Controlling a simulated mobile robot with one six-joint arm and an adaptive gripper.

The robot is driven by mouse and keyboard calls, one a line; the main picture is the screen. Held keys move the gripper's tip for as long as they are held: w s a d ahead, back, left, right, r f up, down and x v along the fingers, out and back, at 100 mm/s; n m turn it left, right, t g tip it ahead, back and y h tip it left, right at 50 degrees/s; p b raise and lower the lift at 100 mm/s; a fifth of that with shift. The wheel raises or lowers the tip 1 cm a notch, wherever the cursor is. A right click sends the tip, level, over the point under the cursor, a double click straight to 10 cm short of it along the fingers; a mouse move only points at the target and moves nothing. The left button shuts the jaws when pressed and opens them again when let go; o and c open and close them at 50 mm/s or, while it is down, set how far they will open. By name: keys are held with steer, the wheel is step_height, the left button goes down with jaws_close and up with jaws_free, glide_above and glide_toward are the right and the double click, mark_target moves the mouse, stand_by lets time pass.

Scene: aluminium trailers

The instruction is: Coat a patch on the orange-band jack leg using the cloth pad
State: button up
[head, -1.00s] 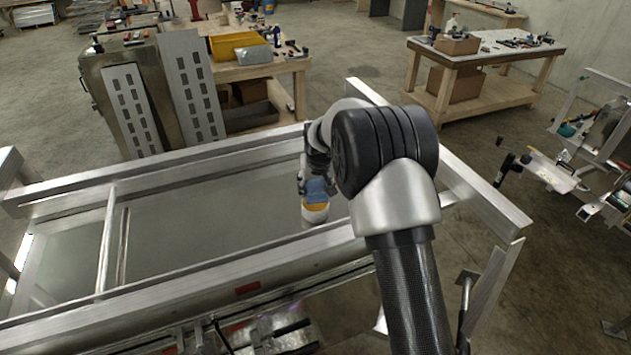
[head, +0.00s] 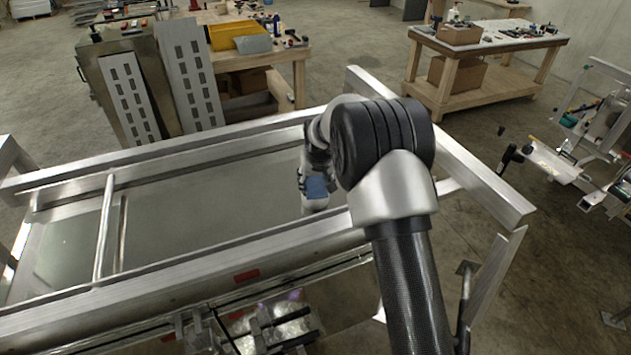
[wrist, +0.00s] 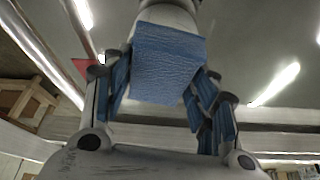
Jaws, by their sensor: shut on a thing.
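My gripper (head: 316,183) reaches down inside the trailer frame and is shut on the blue cloth pad (head: 317,187). In the wrist view, the pad (wrist: 168,62) is a textured blue block between the fingers of my gripper (wrist: 166,80). A pale rounded jack leg (head: 315,204) shows just below the pad in the head view. A pale curved surface (wrist: 172,16) is right behind the pad in the wrist view. The pad appears against or very near it; contact cannot be told. No orange band shows now; the pad or gripper seems to cover it.
The aluminium trailer frame (head: 190,265) has rails around my gripper, with a crossbar (head: 104,230) at left. Workbenches stand behind, one with a yellow bin (head: 232,33), another at right (head: 490,50). Slotted metal panels (head: 190,75) lean at back left.

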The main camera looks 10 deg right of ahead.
mark_target(316, 182)
steer(key=shift+s+f+b, duration=0.1)
steer(key=shift+f+b, duration=0.45)
steer(key=shift+f, duration=0.1)
stand_by(1.7)
steer(key=shift+r+p, duration=1.9)
steer(key=shift+r, duration=1.7)
